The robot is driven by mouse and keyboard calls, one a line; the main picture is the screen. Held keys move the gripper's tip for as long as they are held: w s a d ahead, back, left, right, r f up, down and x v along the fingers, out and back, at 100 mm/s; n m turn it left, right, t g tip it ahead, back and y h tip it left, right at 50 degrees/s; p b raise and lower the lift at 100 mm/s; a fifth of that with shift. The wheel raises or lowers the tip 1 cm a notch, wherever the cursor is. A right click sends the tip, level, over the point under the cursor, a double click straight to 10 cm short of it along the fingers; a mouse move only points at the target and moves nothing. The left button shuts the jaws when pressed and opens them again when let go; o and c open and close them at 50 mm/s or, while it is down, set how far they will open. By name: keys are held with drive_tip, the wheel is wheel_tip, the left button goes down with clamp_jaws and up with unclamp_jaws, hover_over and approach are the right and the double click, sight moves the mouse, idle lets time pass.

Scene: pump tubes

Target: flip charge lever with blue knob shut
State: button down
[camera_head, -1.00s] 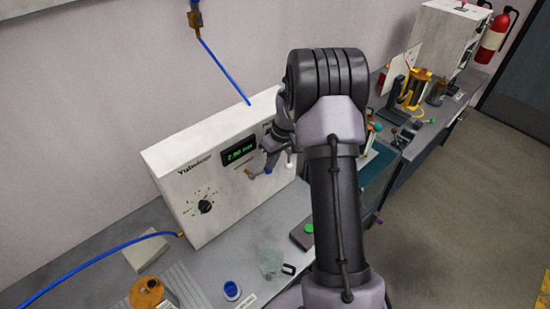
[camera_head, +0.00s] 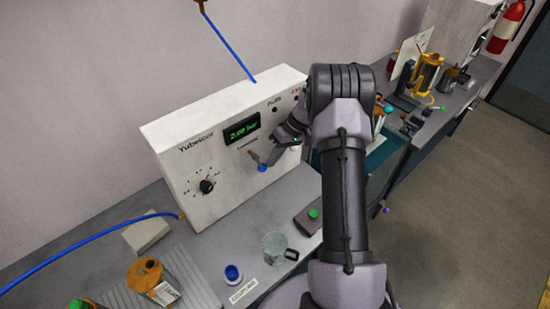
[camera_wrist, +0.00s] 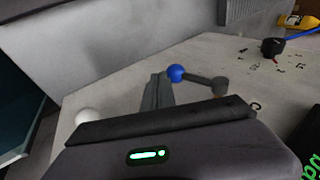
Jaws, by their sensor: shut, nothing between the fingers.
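The charge lever (camera_wrist: 205,80) is a short grey arm ending in a blue knob (camera_wrist: 175,73), on the front of the white pump box (camera_head: 222,143). In the head view the blue knob (camera_head: 262,168) hangs down and slightly right of the pivot, below the green display. My gripper (camera_head: 270,160) is at the panel, right beside the knob. In the wrist view the closed fingers (camera_wrist: 158,90) stand just left of the knob, with nothing between them. I cannot tell whether they touch it. My arm hides the right part of the box front.
A round dial (camera_head: 207,186) is on the panel's left. A white knob (camera_wrist: 86,115) is close to my gripper's left in the wrist view.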

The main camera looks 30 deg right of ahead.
drive_tip(key=shift+a+f, duration=0.15)
drive_tip(key=shift+r+p, duration=0.4)
drive_tip(key=shift+r, duration=0.4)
